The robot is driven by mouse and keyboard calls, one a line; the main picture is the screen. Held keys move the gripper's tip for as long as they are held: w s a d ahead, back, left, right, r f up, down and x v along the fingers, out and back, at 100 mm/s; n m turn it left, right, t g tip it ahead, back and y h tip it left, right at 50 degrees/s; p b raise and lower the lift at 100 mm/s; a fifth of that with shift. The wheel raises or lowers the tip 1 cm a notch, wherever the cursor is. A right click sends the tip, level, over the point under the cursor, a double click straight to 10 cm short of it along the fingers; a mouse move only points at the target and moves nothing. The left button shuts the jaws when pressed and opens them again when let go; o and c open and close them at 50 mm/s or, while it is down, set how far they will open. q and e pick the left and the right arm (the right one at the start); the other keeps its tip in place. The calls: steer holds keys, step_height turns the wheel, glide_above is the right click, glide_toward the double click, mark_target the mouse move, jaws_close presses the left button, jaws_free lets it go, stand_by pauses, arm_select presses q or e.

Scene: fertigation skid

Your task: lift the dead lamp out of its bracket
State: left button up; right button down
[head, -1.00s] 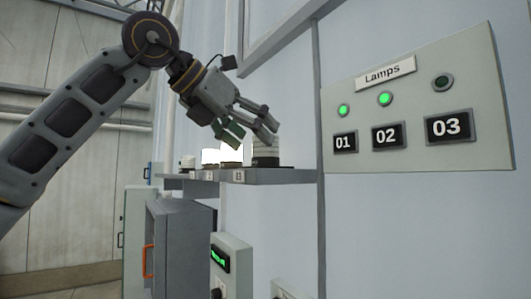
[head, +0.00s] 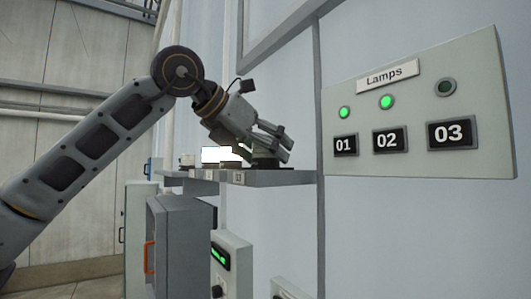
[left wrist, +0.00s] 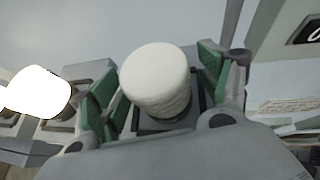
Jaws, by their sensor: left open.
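The dead lamp (left wrist: 157,82) is an unlit white cylinder standing in a dark square bracket (left wrist: 150,126) in the left wrist view. My left gripper (head: 280,146) is open, its green-padded fingers on either side of the lamp. Gaps show between the pads and the lamp, so it does not look gripped. In the head view my gripper hides most of this lamp; only the dark bracket area (head: 266,164) shows below the fingers, on the shelf (head: 276,178). My right gripper is not in view.
A lit lamp (head: 212,154) stands left of the gripper on the shelf; it also glows in the left wrist view (left wrist: 36,92). The wall panel (head: 420,100) shows green lights for 01 and 02 and a dark one (head: 446,87) for 03. A grey cabinet (head: 180,245) stands below.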

arm_select(q)
steer(key=c, duration=1.2)
steer(key=shift+r, duration=0.25)
steer(key=shift+r+p, duration=0.3)
steer(key=shift+r, duration=4.5)
